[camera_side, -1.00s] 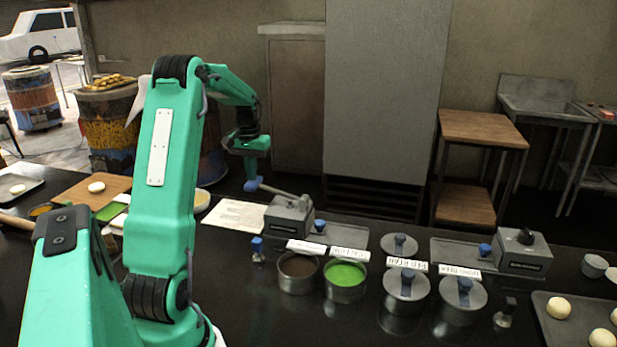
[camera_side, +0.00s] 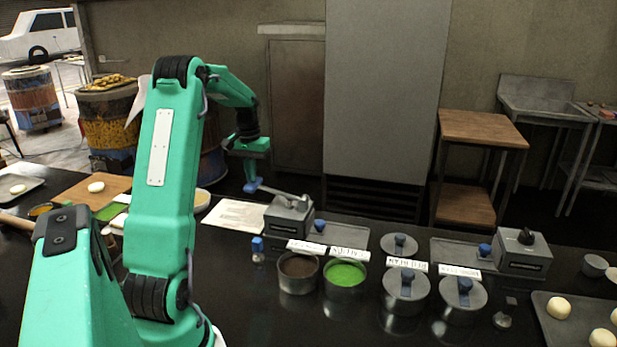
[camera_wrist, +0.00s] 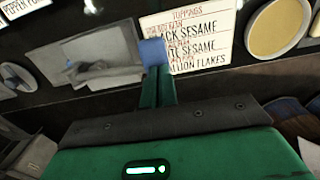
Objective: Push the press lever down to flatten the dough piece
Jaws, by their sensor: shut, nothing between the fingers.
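The press (camera_side: 288,218) is a grey box near the middle of the counter in the side view. Its grey lever (camera_side: 281,193) reaches out to the left, tilted only slightly. My gripper (camera_side: 251,180) is shut and points down at the lever's free end, where a blue end piece shows. I cannot tell whether that blue piece is the lever's knob or my fingertips, or whether they touch. In the wrist view, a blue block (camera_wrist: 153,52) shows at the end of my green fingers. The dough piece in the press cannot be made out.
Tins with brown filling (camera_side: 298,265) and green filling (camera_side: 346,272) stand in front of the press. Lidded pots (camera_side: 406,285) are to the right. A toppings card (camera_side: 236,215) lies left of the press. A tray of dough balls (camera_side: 548,322) is at the far right.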

